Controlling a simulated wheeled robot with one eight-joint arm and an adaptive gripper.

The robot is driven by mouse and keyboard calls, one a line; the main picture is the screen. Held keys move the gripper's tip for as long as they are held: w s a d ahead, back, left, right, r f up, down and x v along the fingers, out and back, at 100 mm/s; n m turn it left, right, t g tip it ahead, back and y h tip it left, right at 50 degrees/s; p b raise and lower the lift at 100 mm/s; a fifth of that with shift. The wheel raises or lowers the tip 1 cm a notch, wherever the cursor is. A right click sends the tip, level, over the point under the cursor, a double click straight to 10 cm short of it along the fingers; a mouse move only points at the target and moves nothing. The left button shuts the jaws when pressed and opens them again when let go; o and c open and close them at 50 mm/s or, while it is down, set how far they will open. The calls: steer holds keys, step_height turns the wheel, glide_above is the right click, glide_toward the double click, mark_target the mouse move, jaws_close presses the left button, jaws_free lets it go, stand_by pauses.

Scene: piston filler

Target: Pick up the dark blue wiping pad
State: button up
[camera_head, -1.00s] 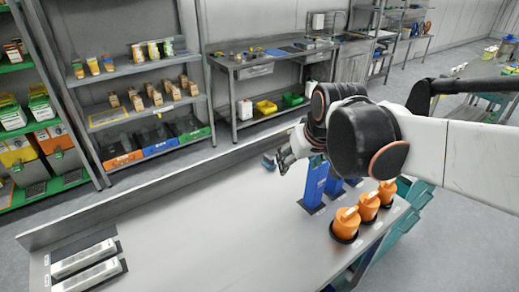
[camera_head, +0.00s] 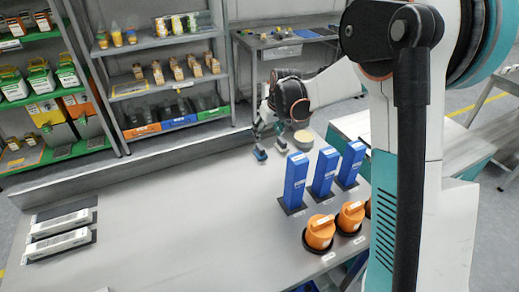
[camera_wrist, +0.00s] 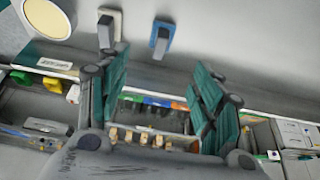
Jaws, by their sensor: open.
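The dark blue wiping pad (camera_head: 260,154) lies on the grey table near its back ledge, with a dark upright handle. In the wrist view the blue pad (camera_wrist: 160,38) shows ahead of the gap between my fingers. My gripper (camera_head: 267,129) is open and empty, close to the pad in the head view and apart from it in the wrist view. The fingers (camera_wrist: 160,68) are spread wide. The exact height of my gripper above the pad is hard to tell.
A second, pale pad (camera_wrist: 109,24) with a dark handle stands beside the blue one. A round cream-topped container (camera_head: 303,138) is to its right. Blue upright boxes (camera_head: 295,180) and orange containers (camera_head: 320,232) stand nearer. The table's left middle (camera_head: 170,215) is clear.

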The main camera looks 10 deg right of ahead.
mark_target(260, 147)
steer(key=b+x, duration=0.2)
steer(key=x, duration=0.6)
steer(key=shift+f, duration=0.25)
steer(key=shift+w+a+b+x, duration=0.15)
steer(key=shift+b+x, duration=0.6)
steer(key=shift+x, duration=0.65)
steer(key=shift+w+a+b+x, duration=0.15)
steer(key=shift+b+x, duration=0.55)
steer(key=shift+x, duration=0.65)
steer(key=shift+r, duration=0.2)
steer(key=c, duration=1.2)
